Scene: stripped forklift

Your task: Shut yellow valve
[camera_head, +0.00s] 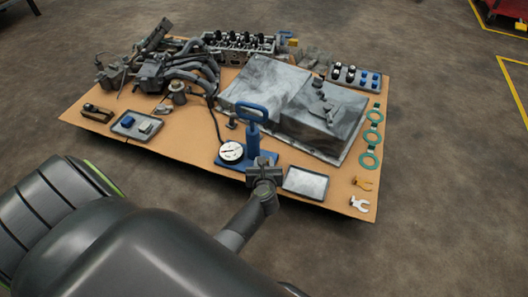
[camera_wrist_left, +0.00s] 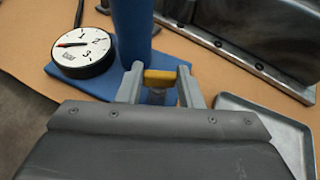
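The yellow valve (camera_wrist_left: 160,78) shows in the left wrist view as a small yellow bar on a pale stem, at the foot of the blue hand pump (camera_head: 253,135). In the head view my gripper covers it. My left gripper (camera_wrist_left: 161,82) has one finger on each side of the yellow bar, and both fingers appear to touch its ends. In the head view my left gripper (camera_head: 264,164) is at the front edge of the pump's blue base. A round white gauge (camera_head: 232,151) sits on that base and also shows in the wrist view (camera_wrist_left: 84,50). My right gripper is not in view.
A grey metal tray (camera_head: 305,184) lies just right of my gripper. A large grey cover (camera_head: 330,125) stands behind the pump. Engine parts (camera_head: 165,70) fill the back left of the brown board (camera_head: 190,145). Green rings (camera_head: 371,138) lie at right.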

